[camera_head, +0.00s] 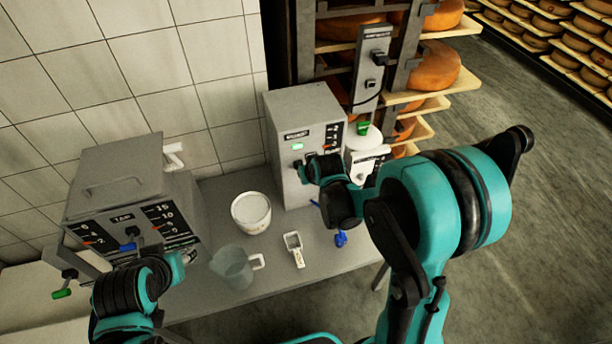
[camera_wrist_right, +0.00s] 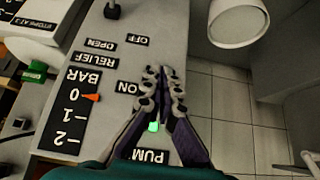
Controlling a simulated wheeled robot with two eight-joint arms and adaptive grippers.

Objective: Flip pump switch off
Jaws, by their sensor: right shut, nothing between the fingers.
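The pump box (camera_head: 310,105) is a grey cabinet standing at the back of the bench. Its front has a lit green lamp (camera_head: 297,146), which also shows in the right wrist view (camera_wrist_right: 153,126). My right gripper (camera_head: 299,166) is at this front panel, below the lamp. In the wrist view its fingers (camera_wrist_right: 163,72) are shut, tips together beside the ON label (camera_wrist_right: 129,88), with the OFF label (camera_wrist_right: 137,40) beyond. The pump switch is not clearly visible; the fingers may hide it. My left gripper (camera_head: 152,258) is by the left machine, its fingers hard to make out.
The left grey machine (camera_head: 115,190) has gauges and a blue knob. A white bowl (camera_head: 251,212), a clear jug (camera_head: 233,266), a white scoop (camera_head: 294,249) and a blue item (camera_head: 341,239) lie on the bench. A white container (camera_head: 362,140) stands right of the pump box.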

